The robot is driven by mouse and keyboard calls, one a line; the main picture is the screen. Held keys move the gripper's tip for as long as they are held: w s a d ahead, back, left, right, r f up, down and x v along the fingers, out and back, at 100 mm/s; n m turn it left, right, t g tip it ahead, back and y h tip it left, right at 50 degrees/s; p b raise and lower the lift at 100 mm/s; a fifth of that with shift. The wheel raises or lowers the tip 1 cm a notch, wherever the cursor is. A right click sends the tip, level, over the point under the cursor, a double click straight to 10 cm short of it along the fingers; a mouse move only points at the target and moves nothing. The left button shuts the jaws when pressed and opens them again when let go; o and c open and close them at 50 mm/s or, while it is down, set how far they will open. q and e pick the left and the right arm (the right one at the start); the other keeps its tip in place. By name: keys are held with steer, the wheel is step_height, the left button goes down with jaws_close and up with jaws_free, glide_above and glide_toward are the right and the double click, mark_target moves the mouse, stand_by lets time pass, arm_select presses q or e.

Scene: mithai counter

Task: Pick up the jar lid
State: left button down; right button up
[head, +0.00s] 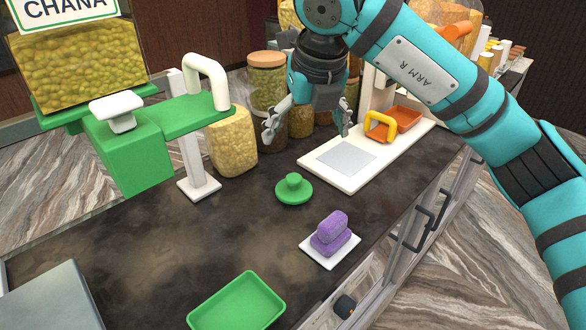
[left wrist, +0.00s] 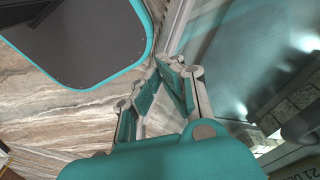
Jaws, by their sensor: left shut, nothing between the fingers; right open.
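The jar lid (head: 293,190), green and round with a knob on top, lies flat on the dark counter in the head view, near the middle. My right gripper (head: 307,132) is open and empty, pointing down. It hangs above the counter, farther back than the lid and apart from it. My left gripper (left wrist: 158,72) shows only in the left wrist view. It is shut and empty, over a streaked floor and away from the lid.
A white plate (head: 345,249) with purple blocks and a green tray (head: 238,304) are nearer the front. A green dispenser (head: 130,160) stands left, a white board (head: 318,162) right. Filled jars (head: 267,88) stand behind my right gripper. Counter left of the lid is clear.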

steer(key=b, duration=0.2)
glide_toward(295, 180)
step_height(295, 180, down, 2)
steer(key=x, duration=0.3)
steer(key=shift+w+a+f, duration=0.1)
steer(key=shift+w+f, duration=0.1)
steer(key=shift+w, duration=0.25)
steer(key=shift+f+b, duration=0.3)
steer(key=shift+f, duration=0.1)
steer(key=shift+w+f, duration=0.1)
steer(key=shift+f, duration=0.25)
steer(key=x, duration=0.4)
steer(key=shift+w+a, duration=0.15)
steer(key=shift+w, duration=0.2)
arm_select(q)
steer(key=s+f, duration=0.1)
steer(key=s, duration=0.1)
steer(key=s+f, duration=0.2)
steer(key=shift+s+a+f, duration=0.15)
steer(key=shift+a, duration=0.05)
arm_select(e)
steer(key=shift+s+r, duration=0.1)
steer(key=shift+s, duration=0.05)
steer(key=shift+c, duration=0.2)
steer(key=shift+c, duration=1.3)
arm_select(q)
steer(key=shift+w, duration=0.6)
arm_select(e)
steer(key=c, duration=0.9)
